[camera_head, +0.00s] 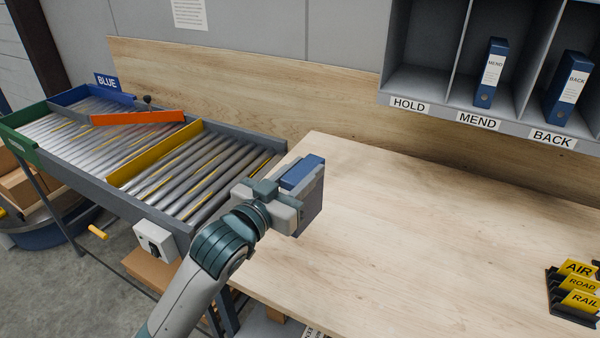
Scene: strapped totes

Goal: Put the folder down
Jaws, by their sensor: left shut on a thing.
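A blue folder (303,172) with a grey side is in my left gripper (284,196), at the left end of the wooden table (420,230). The gripper is shut on it, and the gripper body and wrist hide part of it. I cannot tell whether the folder touches the tabletop or is held a little above it. My right gripper is not in view.
A grey shelf (436,83) marked HOLD, MEND and BACK holds a MEND folder (490,75) and a BACK folder (567,88); HOLD is empty. A roller conveyor (190,170) adjoins the table's left. AIR, ROAD, RAIL signs (580,284) stand right. The table's middle is clear.

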